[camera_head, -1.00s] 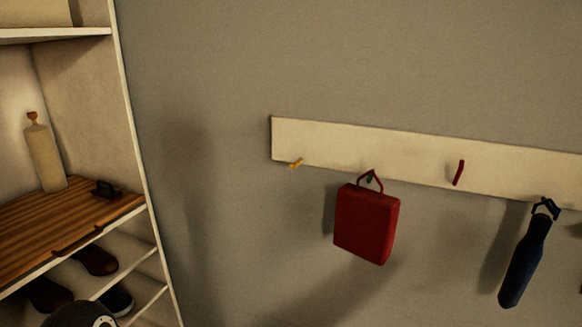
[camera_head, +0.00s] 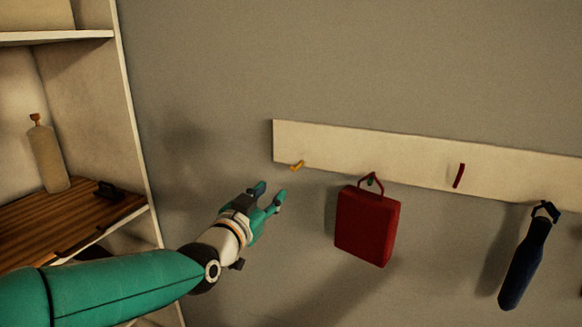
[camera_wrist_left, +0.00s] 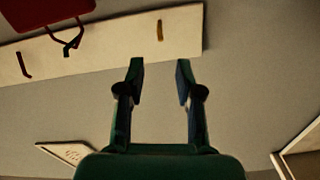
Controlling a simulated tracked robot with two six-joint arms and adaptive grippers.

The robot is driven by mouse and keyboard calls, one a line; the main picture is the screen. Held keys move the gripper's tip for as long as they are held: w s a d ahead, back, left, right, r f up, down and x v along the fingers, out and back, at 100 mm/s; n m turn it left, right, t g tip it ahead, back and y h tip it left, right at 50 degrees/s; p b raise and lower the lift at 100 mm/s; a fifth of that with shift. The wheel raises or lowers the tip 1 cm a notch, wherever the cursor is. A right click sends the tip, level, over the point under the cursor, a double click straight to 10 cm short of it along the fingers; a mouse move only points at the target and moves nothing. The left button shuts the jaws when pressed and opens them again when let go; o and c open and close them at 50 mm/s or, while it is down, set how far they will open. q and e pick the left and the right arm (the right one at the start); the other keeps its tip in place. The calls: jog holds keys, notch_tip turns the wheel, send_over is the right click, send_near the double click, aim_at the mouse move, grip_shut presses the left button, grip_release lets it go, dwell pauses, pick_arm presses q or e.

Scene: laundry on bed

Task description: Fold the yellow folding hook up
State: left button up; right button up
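The yellow folding hook (camera_head: 297,166) sticks out from the lower left part of a white wall board (camera_head: 330,138). It also shows in the left wrist view (camera_wrist_left: 160,31), as a short yellow bar on the board, ahead of the fingers. My left gripper (camera_head: 271,191) is open and empty, below and to the left of the hook and apart from it. In the left wrist view its two fingers (camera_wrist_left: 159,75) stand apart with only wall and board edge between them. My right gripper is in neither view.
A red bag (camera_head: 367,225) hangs from a green hook right of the yellow one. A red hook (camera_head: 459,175) on the board is bare. A dark blue item (camera_head: 525,262) hangs further right. A shelf unit (camera_head: 128,120) stands at the left. The wall between shelf and board is bare.

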aim_at(295, 169)
pick_arm(q)
jog(key=p+x, duration=0.5)
jog(key=x, duration=0.9)
jog(key=shift+p, duration=0.35)
jog(key=shift+w+d+f, duration=0.1)
jog(key=shift+w+f, duration=0.05)
jog(key=shift+w, duration=0.25)
grip_shut()
